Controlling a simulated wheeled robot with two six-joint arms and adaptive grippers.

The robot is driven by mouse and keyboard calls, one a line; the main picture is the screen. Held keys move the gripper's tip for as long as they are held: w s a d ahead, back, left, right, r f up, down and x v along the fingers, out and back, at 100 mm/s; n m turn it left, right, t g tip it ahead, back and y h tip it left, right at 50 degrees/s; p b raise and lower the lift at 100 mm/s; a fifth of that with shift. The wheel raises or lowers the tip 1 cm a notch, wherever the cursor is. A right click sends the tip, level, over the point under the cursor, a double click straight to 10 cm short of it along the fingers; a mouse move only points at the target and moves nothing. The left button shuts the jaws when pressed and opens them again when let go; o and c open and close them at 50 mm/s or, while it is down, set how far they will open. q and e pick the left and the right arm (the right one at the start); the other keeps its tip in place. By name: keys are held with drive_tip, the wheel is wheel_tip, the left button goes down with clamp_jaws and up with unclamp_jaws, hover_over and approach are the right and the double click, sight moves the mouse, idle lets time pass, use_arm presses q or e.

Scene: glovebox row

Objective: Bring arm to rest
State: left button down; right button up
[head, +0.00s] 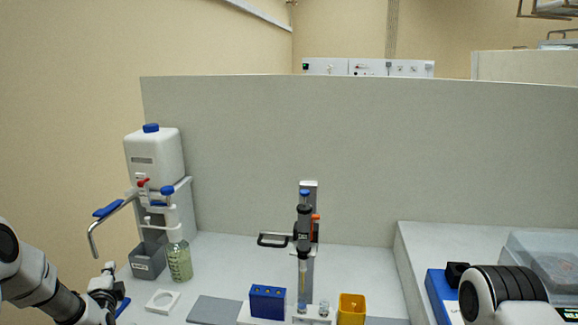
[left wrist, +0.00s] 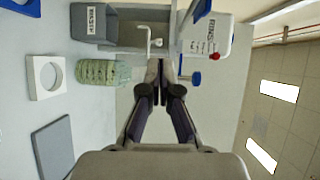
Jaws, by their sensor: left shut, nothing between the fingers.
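My left arm comes in from the lower left in the head view. Its gripper (head: 108,270) is in front of the dispensing station at the left, apart from the bottle there. In the left wrist view the two fingertips of the left gripper (left wrist: 162,92) are together with nothing between them. Part of my right arm shows at the lower right of the head view, but its gripper does not show.
A white canister (head: 155,158) with a blue cap stands at the back left above a grey box (head: 147,262). A greenish bottle (head: 179,261), a blue rack (head: 267,301) and a yellow container (head: 351,308) stand on the bench.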

use_arm(q)
drive_tip(key=s+d+f+n+g+h, duration=0.2)
drive_tip(key=s+d+f, duration=0.3)
drive_tip(key=d+f, duration=0.1)
drive_tip(key=s+d+f+n+g+h, duration=0.2)
drive_tip(key=s+d+f+g, duration=0.1)
drive_tip(key=s+d+f, duration=0.3)
drive_tip(key=s+d+f+n+g+h, duration=0.2)
drive_tip(key=s+d+f, duration=0.3)
drive_tip(key=f, duration=0.4)
drive_tip(key=shift+s+d+g, duration=0.2)
drive_tip(key=shift+d+g, duration=0.1)
drive_tip(key=shift+d, duration=0.55)
drive_tip(key=s+d+f+n+g, duration=0.1)
drive_tip(key=s+d+n+g, duration=0.1)
drive_tip(key=s, duration=0.6)
drive_tip(key=s+d+f+n+g+h, duration=0.1)
drive_tip(key=s+d+f+n+g, duration=0.1)
drive_tip(key=s, duration=0.7)
drive_tip(key=s+d+f+n+g, duration=0.1)
drive_tip(key=s+d+n+g, duration=0.2)
drive_tip(key=s, duration=0.6)
drive_tip(key=shift+d+f+g+h, duration=0.35)
drive_tip(key=shift+d+g+h, duration=0.1)
drive_tip(key=shift+g, duration=0.15)
